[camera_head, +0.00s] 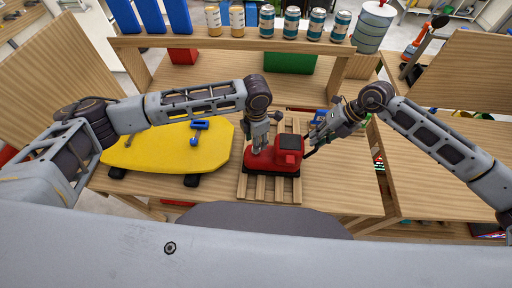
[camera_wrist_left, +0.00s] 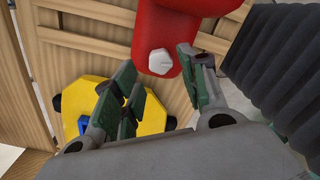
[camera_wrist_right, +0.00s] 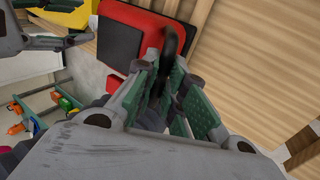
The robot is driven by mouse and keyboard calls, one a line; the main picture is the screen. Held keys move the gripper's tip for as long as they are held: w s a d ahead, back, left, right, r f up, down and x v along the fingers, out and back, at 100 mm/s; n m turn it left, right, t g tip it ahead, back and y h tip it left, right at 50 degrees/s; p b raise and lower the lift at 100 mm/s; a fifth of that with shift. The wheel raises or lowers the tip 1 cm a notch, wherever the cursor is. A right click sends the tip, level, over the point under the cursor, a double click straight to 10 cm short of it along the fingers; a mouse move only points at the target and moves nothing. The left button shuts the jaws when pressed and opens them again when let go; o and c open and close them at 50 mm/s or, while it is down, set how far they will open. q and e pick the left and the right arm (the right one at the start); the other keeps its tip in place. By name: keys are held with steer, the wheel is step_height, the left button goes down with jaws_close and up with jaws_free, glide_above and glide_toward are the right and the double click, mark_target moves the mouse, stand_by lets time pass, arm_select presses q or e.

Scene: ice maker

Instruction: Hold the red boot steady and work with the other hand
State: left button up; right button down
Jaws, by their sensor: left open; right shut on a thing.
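The red boot (camera_head: 262,162) stands on a slatted wooden rack on the bench, with a dark panel on its taller right part. My left gripper (camera_head: 257,146) is over its lower left part. In the left wrist view, the open fingers (camera_wrist_left: 156,78) are near the boot's red end (camera_wrist_left: 168,28), which has a white knob (camera_wrist_left: 160,62); contact is unclear. My right gripper (camera_head: 309,144) is at the boot's right side. In the right wrist view, its fingers (camera_wrist_right: 168,84) are shut on a dark curved bar (camera_wrist_right: 174,48) in front of the red body (camera_wrist_right: 150,14). The bar's attachment is unclear.
The slatted rack (camera_head: 283,190) lies on the wooden bench (camera_head: 340,196). A yellow board (camera_head: 150,150) with a blue clamp-like item (camera_head: 199,126) lies to the left. Several cans (camera_head: 291,22) line the shelf (camera_head: 230,43) behind. Bare bench shows right of the rack.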

arm_select(q)
steer(key=shift+r, duration=0.85)
steer(key=shift+r, duration=0.1)
step_height(320, 180, up, 7)
stand_by(0.8)
steer(key=shift+s+f, duration=0.1)
steer(key=shift+f, duration=0.1)
steer(key=f+n, duration=0.1)
steer(key=f, duration=0.1)
steer(key=s+f+n, duration=0.1)
steer(key=f+n, duration=0.1)
steer(key=shift+d+f, duration=0.1)
steer(key=shift+f, duration=0.3)
steer(key=n, duration=0.3)
steer(key=shift+w, duration=0.35)
steer(key=shift+w+n, duration=0.2)
steer(key=shift+n, duration=1.9)
